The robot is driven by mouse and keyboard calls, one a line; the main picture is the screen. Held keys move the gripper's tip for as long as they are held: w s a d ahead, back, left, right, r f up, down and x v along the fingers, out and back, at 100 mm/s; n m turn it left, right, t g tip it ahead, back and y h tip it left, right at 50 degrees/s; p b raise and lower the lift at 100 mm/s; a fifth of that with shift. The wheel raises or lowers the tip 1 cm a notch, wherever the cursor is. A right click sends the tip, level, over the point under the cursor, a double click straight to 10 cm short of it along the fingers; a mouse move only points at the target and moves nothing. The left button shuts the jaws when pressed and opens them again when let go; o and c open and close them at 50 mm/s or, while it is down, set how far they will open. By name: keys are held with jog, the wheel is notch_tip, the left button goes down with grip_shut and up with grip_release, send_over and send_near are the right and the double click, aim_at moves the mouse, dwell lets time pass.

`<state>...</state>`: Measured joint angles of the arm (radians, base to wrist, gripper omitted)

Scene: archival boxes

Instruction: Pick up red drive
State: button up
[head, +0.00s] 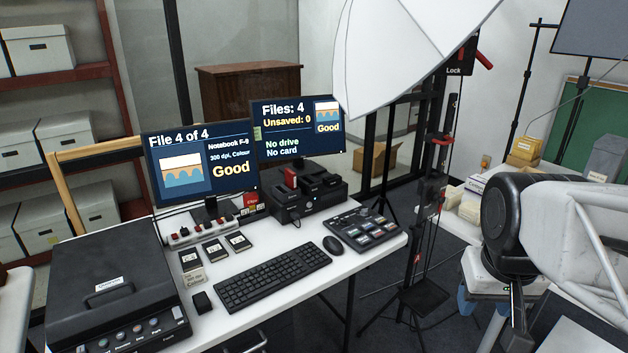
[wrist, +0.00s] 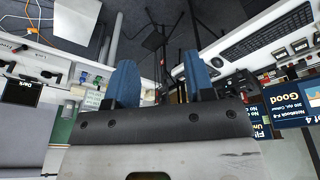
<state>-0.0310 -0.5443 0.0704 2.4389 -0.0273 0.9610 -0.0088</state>
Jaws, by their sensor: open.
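A small red block (head: 290,177), which looks like the red drive, stands upright in the black dock (head: 305,198) below the right monitor. Another small red item with a label (head: 251,200) sits left of the dock, by the monitor stand; its kind is hard to tell. My gripper (head: 497,315) is at the right of the head view, well away from the desk's dock. In the wrist view its two blue fingers (wrist: 160,82) are apart with nothing between them. The red block is not clear in the wrist view.
The white desk (head: 290,275) holds a keyboard (head: 273,277), mouse (head: 333,245), button panel (head: 363,228), small labelled cards (head: 214,250) and a black scanner (head: 117,290). Two monitors (head: 200,165) stand behind. A tall stand (head: 432,190) and white umbrella (head: 400,45) stand between my arm and the desk.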

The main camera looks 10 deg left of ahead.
jog(key=w+a+r+n, duration=0.1)
jog(key=w+a+r, duration=0.1)
jog(key=w, duration=0.4)
jog(key=w+a+r+n, duration=0.1)
jog(key=w+a+r, duration=0.15)
jog(key=w, duration=0.45)
jog(key=n+g+y, duration=0.1)
jog(key=n, duration=0.5)
send_over(290, 171)
jog(key=d, duration=0.1)
jog(key=f, duration=2)
jog(key=shift+s+f, duration=0.1)
jog(key=shift+s, duration=0.2)
jog(key=shift+w+a+f, duration=0.25)
jog(key=shift+f, duration=0.15)
jog(key=shift+f, duration=0.1)
jog(key=shift+w+a+f, duration=0.1)
jog(key=shift+f, duration=1.05)
